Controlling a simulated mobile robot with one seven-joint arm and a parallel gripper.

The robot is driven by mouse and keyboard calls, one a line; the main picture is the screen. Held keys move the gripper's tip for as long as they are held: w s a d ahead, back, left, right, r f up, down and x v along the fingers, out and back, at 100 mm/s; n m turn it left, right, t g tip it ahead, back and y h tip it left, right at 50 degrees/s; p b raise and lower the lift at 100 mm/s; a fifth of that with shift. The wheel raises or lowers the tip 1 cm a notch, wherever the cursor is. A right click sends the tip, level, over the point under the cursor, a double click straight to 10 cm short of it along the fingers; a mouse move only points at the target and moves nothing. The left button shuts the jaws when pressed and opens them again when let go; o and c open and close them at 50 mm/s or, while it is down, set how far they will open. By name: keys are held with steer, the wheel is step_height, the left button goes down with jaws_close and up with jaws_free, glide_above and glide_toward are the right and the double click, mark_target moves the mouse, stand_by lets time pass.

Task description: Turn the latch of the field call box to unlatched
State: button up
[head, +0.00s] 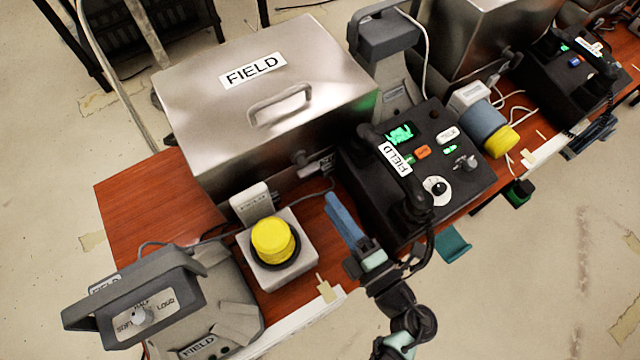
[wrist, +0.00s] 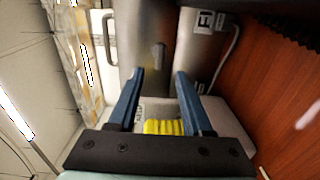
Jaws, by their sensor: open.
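The field call box is a brushed-metal box (head: 195,110) with a FIELD label and a loop handle on its lid. A small latch (head: 301,158) sits on its front face near the right end. In the wrist view, the latch (wrist: 158,55) is a short metal lever lying along the picture's vertical, just beyond and between my fingertips. My gripper (head: 334,202) is in front of the box, below and right of the latch. In the wrist view, my gripper (wrist: 160,75) has its two blue fingers spread with nothing between the tips. No contact with the latch shows.
A yellow push button (head: 273,240) on a grey base stands left of my gripper. A black FIELD phone (head: 455,180) is close on the right. A grey volume unit (head: 150,305) is front left. Cables cross the wooden table (head: 135,195), bare at the left end.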

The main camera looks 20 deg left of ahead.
steer(key=shift+v, duration=1.6)
